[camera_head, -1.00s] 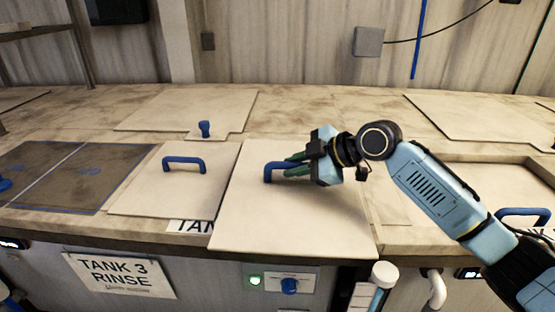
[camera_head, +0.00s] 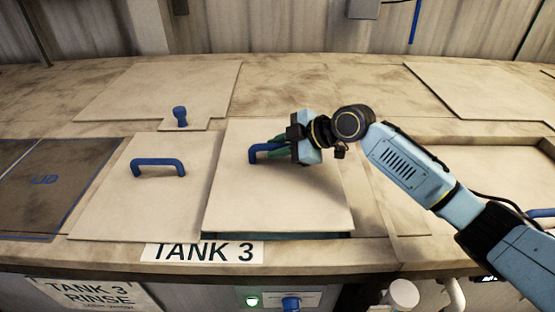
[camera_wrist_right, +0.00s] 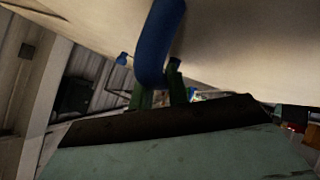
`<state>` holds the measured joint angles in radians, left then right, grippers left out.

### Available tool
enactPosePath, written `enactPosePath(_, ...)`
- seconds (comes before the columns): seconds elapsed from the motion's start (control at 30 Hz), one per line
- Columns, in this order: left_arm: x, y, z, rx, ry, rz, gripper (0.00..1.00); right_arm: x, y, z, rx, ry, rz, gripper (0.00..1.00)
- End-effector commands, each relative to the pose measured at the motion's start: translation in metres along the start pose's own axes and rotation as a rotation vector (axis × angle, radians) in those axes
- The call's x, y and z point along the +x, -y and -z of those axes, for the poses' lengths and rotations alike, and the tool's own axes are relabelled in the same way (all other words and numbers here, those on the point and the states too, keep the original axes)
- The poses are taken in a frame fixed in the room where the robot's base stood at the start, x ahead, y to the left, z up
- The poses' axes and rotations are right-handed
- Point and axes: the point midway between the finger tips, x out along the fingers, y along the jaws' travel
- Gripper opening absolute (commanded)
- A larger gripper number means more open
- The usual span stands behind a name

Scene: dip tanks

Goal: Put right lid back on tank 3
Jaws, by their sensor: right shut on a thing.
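The right lid (camera_head: 285,195) is a pale square panel with a blue bar handle (camera_head: 262,152). My right gripper (camera_head: 274,147) is shut on that handle, coming from the right. In the right wrist view the blue handle (camera_wrist_right: 158,45) stands between the green fingers. The lid lies over the right part of tank 3, with a dark gap showing under its front edge, so it appears slightly raised or not flush. The left lid (camera_head: 140,205) with its own blue handle (camera_head: 158,163) lies flat beside it. The TANK 3 label (camera_head: 203,251) shows on the front edge. My left gripper is not in view.
A back panel with a blue knob (camera_head: 180,116) lies behind the left lid. A dark covered area (camera_head: 40,190) is at the far left. An open recess (camera_head: 495,165) lies at the right, with another flat panel (camera_head: 490,95) behind it.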

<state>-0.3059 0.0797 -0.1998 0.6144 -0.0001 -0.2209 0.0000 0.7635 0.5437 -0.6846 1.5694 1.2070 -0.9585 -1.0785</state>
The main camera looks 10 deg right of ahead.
Motion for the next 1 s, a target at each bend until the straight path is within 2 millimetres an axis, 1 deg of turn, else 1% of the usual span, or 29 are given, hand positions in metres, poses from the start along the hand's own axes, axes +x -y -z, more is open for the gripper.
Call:
enactPosePath(0.17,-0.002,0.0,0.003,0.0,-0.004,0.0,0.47,0.005,0.003,-0.004,-0.001,-0.006,-0.007,0.0)
enactPosePath(0.4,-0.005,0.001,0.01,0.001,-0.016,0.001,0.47,0.021,0.018,-0.023,0.0,-0.005,-0.006,0.0)
enactPosePath(0.63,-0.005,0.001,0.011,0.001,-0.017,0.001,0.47,0.023,0.019,-0.024,-0.004,-0.006,-0.008,0.0)
enactPosePath(0.67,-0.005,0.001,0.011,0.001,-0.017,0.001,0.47,0.024,0.022,-0.027,-0.002,-0.001,-0.002,0.2)
enactPosePath(0.8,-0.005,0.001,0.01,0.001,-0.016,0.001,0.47,0.024,0.022,-0.027,-0.001,-0.001,-0.002,0.38)
enactPosePath(1.0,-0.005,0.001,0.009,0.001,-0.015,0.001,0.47,0.024,0.022,-0.027,-0.001,0.0,-0.002,0.39)
